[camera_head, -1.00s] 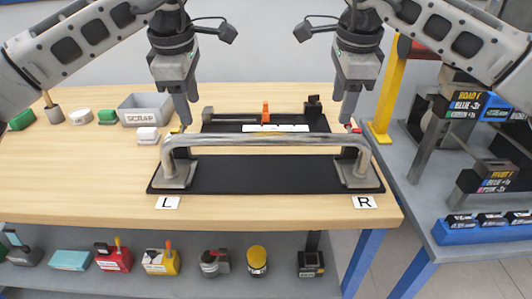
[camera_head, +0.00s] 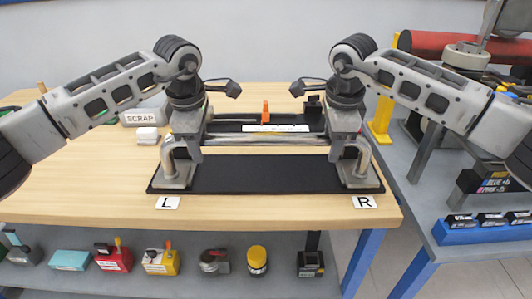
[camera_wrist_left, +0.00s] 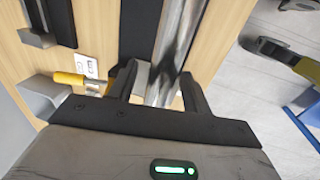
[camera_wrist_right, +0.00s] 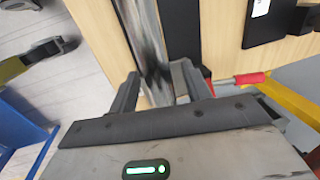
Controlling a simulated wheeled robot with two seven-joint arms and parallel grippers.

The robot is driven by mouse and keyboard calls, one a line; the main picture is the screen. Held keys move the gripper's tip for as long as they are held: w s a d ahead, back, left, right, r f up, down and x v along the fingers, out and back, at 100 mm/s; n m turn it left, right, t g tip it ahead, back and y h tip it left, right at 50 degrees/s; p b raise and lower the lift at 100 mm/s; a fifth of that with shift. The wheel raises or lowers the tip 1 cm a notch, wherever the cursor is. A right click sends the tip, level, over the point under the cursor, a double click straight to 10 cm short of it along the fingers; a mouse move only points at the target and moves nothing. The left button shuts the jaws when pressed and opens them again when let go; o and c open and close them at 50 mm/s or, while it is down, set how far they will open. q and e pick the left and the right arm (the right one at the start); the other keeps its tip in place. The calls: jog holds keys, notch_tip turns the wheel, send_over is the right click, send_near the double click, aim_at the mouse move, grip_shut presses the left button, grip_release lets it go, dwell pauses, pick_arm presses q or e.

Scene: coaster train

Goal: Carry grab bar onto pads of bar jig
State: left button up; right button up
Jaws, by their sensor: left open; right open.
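The grab bar (camera_head: 265,139) is a bare metal tube with bent ends and square feet. It stands along the black mat on the table, its left foot (camera_head: 172,178) by the L tag and its right foot (camera_head: 360,176) by the R tag. A black fixture (camera_head: 225,126) with an orange upright and a white label, which looks like the bar jig, lies behind it; its pads are not clear. My left gripper (camera_wrist_left: 163,88) is open, its fingers either side of the tube near the left bend. My right gripper (camera_wrist_right: 154,88) is open around the tube near the right bend.
A yellow-handled part (camera_wrist_left: 68,78) and a red-handled part (camera_wrist_right: 240,80) are close to my grippers. A SCRAP bin (camera_head: 143,117) and a small white block (camera_head: 148,134) are at the left. A yellow post (camera_head: 382,118) stands at the right. The black mat's front (camera_head: 265,176) is clear.

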pick_arm(q)
grip_shut()
pick_arm(e)
grip_shut()
dwell(0.9)
